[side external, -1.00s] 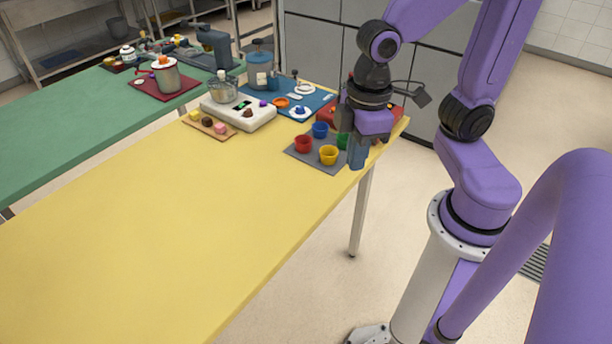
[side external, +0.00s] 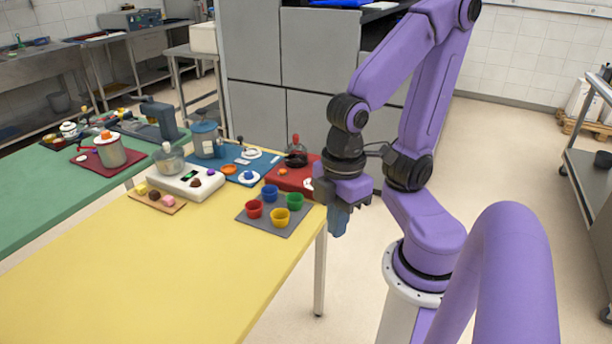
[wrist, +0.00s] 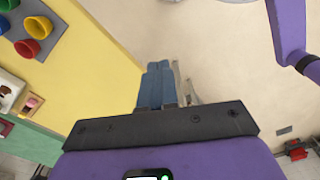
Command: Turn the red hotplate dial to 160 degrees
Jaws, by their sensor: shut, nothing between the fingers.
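The red hotplate (side external: 291,178) lies at the far right corner of the yellow table. A dark glass vessel with a red top (side external: 296,153) stands on it. A small orange-red spot (side external: 283,171) shows on its near part; I cannot tell whether this is the dial, and no scale is readable. My wrist hides part of the hotplate's right side. My gripper (side external: 338,228) points down, shut and empty, just beyond the table's right edge. In the wrist view its blue fingers (wrist: 158,68) are together over the floor, and the hotplate is not visible.
A grey mat (side external: 277,229) with red, blue, yellow and green cups lies left of my gripper. A white scale (side external: 187,182) with a bowl and a blue board (side external: 240,165) stand further left. The front of the yellow table (side external: 150,270) is clear.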

